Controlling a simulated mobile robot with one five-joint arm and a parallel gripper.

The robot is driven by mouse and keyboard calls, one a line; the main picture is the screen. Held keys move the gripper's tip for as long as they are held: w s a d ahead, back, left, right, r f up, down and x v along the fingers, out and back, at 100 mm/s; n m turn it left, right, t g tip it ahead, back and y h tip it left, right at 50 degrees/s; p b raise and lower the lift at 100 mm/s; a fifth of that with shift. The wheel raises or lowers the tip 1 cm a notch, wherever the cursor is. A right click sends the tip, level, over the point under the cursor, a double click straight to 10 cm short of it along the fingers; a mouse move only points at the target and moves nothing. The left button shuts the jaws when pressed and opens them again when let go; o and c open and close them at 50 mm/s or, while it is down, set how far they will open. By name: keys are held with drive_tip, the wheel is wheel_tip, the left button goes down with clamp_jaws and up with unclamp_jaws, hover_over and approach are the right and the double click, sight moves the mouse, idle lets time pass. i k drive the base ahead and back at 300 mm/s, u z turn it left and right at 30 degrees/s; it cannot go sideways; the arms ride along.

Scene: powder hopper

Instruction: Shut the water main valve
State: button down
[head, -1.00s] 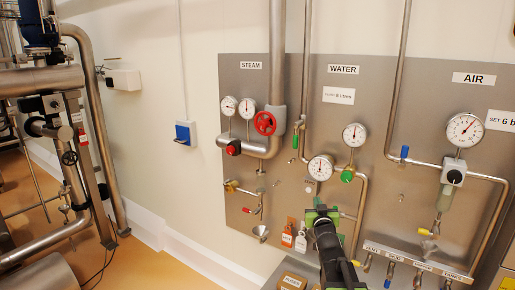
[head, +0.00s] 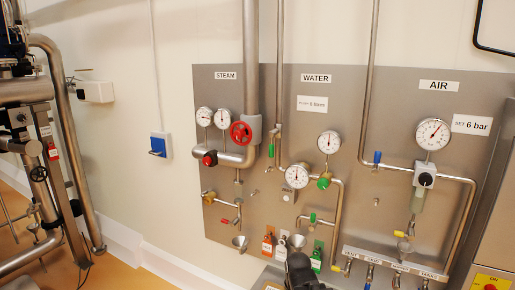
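The water section of the panel, under the WATER label (head: 316,78), has a vertical pipe (head: 278,90) with a small green lever (head: 271,150) beside it, roughly in line with the pipe. A green knob (head: 324,181) sits below the upper gauge, and another small green handle (head: 312,217) is lower down. Which of these is the water main valve is not labelled legibly. The dark end of my arm (head: 301,270) shows at the bottom edge, below these fittings and apart from the lever. My gripper's fingers cannot be made out.
A red steam handwheel (head: 241,133) is close left of the green lever. Water gauges (head: 297,175) and hanging tags (head: 268,243) are near my arm. The air section (head: 433,134) is at right. A blue wall box (head: 160,145) is left of the panel.

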sight(271, 134)
drive_tip(key=u, duration=5.65)
drive_tip(key=i, duration=0.1)
drive_tip(key=z, duration=2.55)
drive_tip(key=k, duration=1.1)
drive_tip(key=z, duration=0.9)
drive_tip(key=i, duration=1)
drive_tip(key=u, duration=0.15)
